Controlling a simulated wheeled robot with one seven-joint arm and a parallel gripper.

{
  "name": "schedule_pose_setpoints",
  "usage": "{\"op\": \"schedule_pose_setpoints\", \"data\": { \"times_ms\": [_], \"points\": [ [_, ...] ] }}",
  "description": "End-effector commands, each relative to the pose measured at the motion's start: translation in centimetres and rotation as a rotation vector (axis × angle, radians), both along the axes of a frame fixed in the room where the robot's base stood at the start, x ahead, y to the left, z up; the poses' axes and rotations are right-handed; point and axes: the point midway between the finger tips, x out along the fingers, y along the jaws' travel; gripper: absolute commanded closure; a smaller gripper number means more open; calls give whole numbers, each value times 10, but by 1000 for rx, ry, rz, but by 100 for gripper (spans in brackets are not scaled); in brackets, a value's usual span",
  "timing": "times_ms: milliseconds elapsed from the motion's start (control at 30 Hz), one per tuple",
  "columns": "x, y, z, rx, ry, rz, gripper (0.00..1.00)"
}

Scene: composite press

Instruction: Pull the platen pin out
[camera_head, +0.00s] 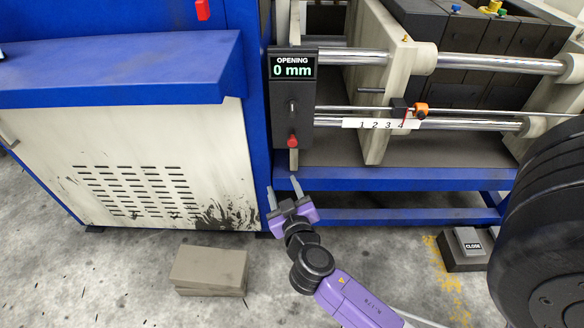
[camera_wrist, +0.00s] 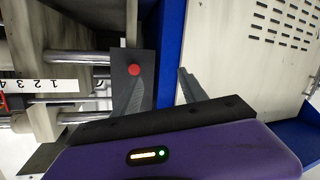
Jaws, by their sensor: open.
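A short grey horizontal rod (camera_head: 375,91) sticks out leftward from the cream upright plate (camera_head: 380,140); it may be the platen pin, but I cannot tell for sure. A dark control box (camera_head: 280,122) left of the plate carries a small lever (camera_head: 292,107) and a red knob (camera_head: 292,141). The red knob also shows in the wrist view (camera_wrist: 133,69). My gripper (camera_head: 282,187) is open and empty, fingers pointing up toward the press. It is just below the box and the red knob, apart from both.
The box's display (camera_head: 292,71) reads 0 mm. Polished guide rods (camera_head: 470,62) run right. A numbered scale (camera_head: 370,124) and an orange stop (camera_head: 420,109) sit beside the plate. A blue frame rail (camera_head: 400,178) runs below. Grey blocks (camera_head: 210,270) and a CLOSE pedal (camera_head: 470,243) are on the floor.

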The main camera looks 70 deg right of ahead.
Motion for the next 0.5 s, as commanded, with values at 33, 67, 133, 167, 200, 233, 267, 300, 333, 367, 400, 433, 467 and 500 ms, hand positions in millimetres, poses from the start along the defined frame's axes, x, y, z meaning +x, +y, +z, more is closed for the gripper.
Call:
{"op": "schedule_pose_setpoints", "data": {
  "times_ms": [33,67,133,167,200,233,267,300,333,367,400,433,467,500],
  "points": [
    [6,-20,-13,-29,-30,-61,50],
    [8,-30,-12,-45,-44,-93,50],
    [10,-49,-9,-77,-76,-160,50],
    [10,-55,-8,-89,-88,-181,50],
    [10,-62,-5,-104,-100,-208,50],
    [11,-66,-4,-111,-110,-223,50],
    [11,-70,-2,-119,-118,-237,50],
    [10,-74,0,-126,-125,-251,50],
    [10,-76,2,-131,-130,-259,50],
    [11,-78,3,-134,-133,-264,50],
    [11,-82,4,-137,-136,-269,50],
    [12,-84,5,-138,-136,-271,50],
    [13,-87,5,-138,-136,-272,50],
    [15,-91,6,-138,-137,-272,50]
  ]
}}
